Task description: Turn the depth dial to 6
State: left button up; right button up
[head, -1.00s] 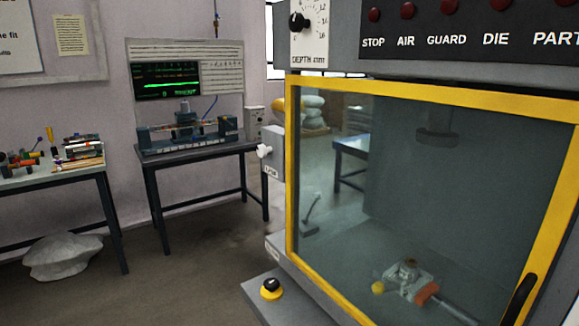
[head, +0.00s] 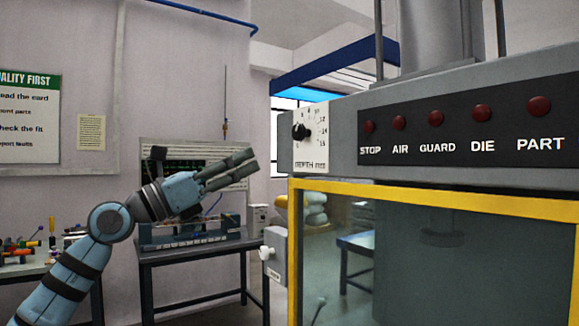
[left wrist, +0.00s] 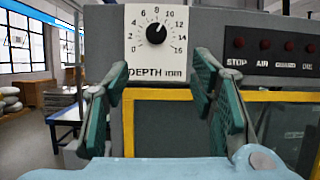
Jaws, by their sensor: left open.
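The depth dial is a black round knob (head: 300,131) on a white numbered plate (head: 313,150) at the press's upper left corner. In the left wrist view the knob (left wrist: 156,33) shows close up, with its white mark pointing up and right, near 10. The scale there runs from 0 to 16. My left gripper (head: 243,167) is open and empty, to the left of the dial and a little lower in the head view. In the left wrist view its fingers (left wrist: 150,82) are spread below the dial, not touching the knob. My right gripper is not in view.
A dark panel with several red lamps (head: 435,118) is right of the dial. Below is the yellow-framed guard window (head: 430,195). A grey box with a white knob (head: 266,252) juts from the press's left side. A bench (head: 195,257) stands behind my left arm.

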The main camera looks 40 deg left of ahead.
pick_arm(q)
jog(key=r, duration=0.1)
jog(key=p, duration=1.2)
send_near(296, 134)
jog(key=x, duration=0.7)
jog(key=shift+w+r, duration=0.2)
jog(key=shift+r, duration=0.25)
jog(key=shift+w+d, duration=0.25)
jog(key=shift+w, duration=0.3)
jog(key=shift+f, duration=0.15)
jog(key=shift+a, duration=0.1)
jog(key=shift+c, duration=0.9)
jog(key=shift+s, duration=0.1)
jog(key=c, duration=1)
